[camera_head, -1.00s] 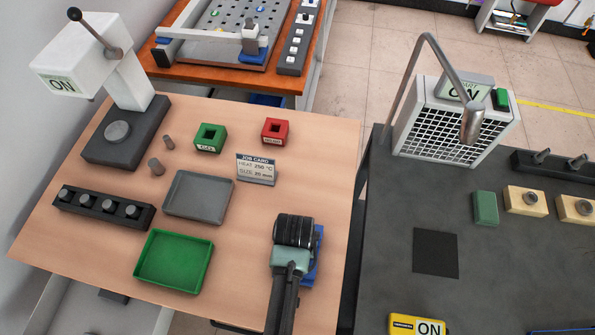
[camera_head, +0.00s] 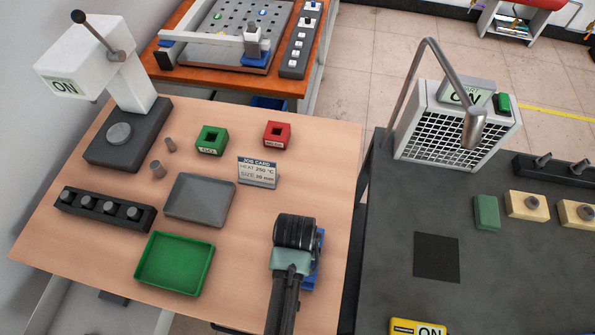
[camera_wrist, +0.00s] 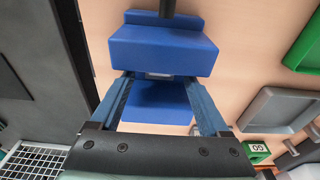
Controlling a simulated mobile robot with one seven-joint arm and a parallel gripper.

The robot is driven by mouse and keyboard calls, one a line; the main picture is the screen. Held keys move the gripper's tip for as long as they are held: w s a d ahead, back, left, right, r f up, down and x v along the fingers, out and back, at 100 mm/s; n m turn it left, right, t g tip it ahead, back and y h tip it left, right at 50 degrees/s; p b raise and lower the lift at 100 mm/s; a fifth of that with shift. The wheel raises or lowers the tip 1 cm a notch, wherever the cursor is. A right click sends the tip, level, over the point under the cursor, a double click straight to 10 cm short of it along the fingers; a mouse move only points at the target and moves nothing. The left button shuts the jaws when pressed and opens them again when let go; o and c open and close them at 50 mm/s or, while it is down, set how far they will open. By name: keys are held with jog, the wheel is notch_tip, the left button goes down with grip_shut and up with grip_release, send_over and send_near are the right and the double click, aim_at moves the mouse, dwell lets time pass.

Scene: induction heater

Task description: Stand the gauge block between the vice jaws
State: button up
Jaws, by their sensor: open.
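The blue vice (camera_head: 312,270) stands at the front right of the wooden table, mostly hidden under my arm in the head view. In the wrist view the blue vice (camera_wrist: 165,48) shows two blue blocks with a narrow gap and a dark rod at the far end. My gripper (camera_wrist: 159,77) is open over the vice, one finger on each side of the gap. A small light-grey piece (camera_wrist: 158,76) shows in the gap between the fingertips. It looks like the gauge block, but only its top edge shows; I cannot tell whether it touches the jaws.
A dark rack (camera_head: 104,209) holds several grey pieces. The dark bench (camera_head: 390,285) stands to the right across a gap.

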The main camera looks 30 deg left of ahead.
notch_tip(320, 180, up, 10)
jog(key=s, duration=0.1)
jog(key=w+d+r+m+t+y, duration=0.1)
jog(key=w+r+t, duration=0.7)
jog(key=w+r, duration=0.85)
notch_tip(320, 180, up, 17)
jog(key=w+d+t, duration=0.3)
jog(key=t, duration=0.3)
jog(key=s+d+r+t, duration=0.2)
jog(key=s+r+t, duration=0.2)
jog(key=r, duration=0.6)
jog(key=s+d+r+m+t+h, duration=0.1)
jog(key=s+r+t, duration=0.3)
jog(key=r, duration=0.6)
jog(key=s+d+r+m+t, duration=0.1)
jog(key=s+d+r+t, duration=0.3)
jog(key=r, duration=0.7)
jog(key=shift+s, duration=0.45)
